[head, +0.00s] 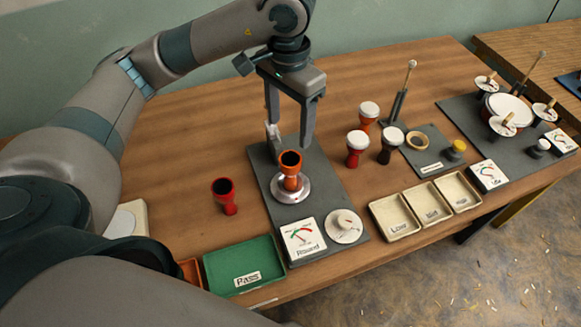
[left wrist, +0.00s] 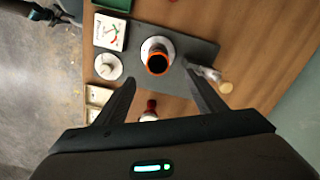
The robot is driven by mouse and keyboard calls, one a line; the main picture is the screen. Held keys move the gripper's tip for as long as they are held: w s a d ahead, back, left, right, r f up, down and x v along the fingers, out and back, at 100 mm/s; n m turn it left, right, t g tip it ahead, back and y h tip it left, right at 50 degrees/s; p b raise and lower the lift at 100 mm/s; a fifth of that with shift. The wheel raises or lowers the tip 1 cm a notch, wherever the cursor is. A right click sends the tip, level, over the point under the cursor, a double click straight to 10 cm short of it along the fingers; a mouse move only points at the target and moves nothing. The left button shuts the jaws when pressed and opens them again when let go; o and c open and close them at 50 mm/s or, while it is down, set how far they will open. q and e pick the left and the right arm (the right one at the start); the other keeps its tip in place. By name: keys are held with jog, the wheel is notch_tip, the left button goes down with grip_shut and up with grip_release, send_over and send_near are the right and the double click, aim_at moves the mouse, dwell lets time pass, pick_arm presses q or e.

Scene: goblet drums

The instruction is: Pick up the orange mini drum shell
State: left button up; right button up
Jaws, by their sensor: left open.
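The orange mini drum shell (head: 290,169) stands upright on a round metal seat (head: 281,190) on the dark grey test plate. In the left wrist view the orange shell (left wrist: 158,60) shows from above with its dark open mouth toward the camera. My left gripper (head: 289,143) is open and points down, just above and behind the shell in the head view. In the left wrist view its fingers (left wrist: 165,90) are spread wide with nothing between them, and the shell lies beyond the tips. My right gripper is not in view.
A red shell (head: 225,197) stands left of the plate. A green Pass tray (head: 245,266) and a dial (head: 302,237) are in front. Several white-topped drums, such as one (head: 358,146), stand to the right. Three cream trays (head: 396,217) line the front edge.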

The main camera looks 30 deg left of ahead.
aim_at(289, 157)
pick_arm(q)
notch_tip(289, 157, down, 3)
jog(key=shift+s+f+p, duration=0.1)
jog(key=shift+s+p, duration=0.05)
jog(key=shift+p, duration=0.35)
notch_tip(289, 157, down, 7)
jog(key=p, duration=0.2)
jog(key=shift+p, duration=0.3)
jog(key=shift+f, duration=0.4)
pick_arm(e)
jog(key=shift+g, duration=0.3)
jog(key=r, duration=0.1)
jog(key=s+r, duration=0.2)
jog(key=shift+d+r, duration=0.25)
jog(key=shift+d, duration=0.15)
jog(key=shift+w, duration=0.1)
pick_arm(q)
jog(key=shift+d+f+p, duration=0.2)
jog(key=shift+f+p, duration=0.75)
jog(key=shift+p, duration=0.15)
jog(key=shift+s+f+p, duration=0.1)
jog(key=shift+f+p, duration=0.4)
jog(key=shift+f, duration=1.1)
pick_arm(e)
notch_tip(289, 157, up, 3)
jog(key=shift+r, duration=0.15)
